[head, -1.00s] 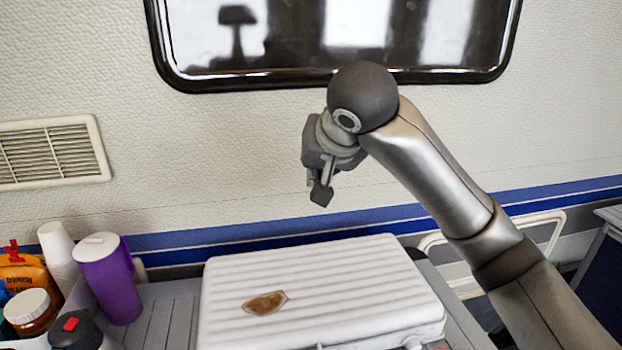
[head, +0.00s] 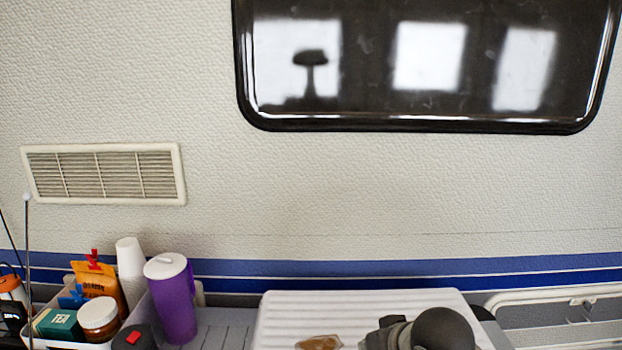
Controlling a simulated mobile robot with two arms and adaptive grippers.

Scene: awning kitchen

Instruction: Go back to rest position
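My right arm shows only at the bottom edge of the head view, as a dark round joint and part of the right gripper (head: 388,334) in front of the white ribbed case. Its fingertips are hidden or too small to tell whether they are open or shut. My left gripper is not in view.
The white ribbed case (head: 355,304) lies on the grey counter with a brown flat item (head: 319,342) on it. To its left stand a purple tumbler (head: 173,302), white cups (head: 131,264) and a bin with a jar (head: 99,317). A wall vent (head: 105,174) and dark window (head: 425,62) are behind.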

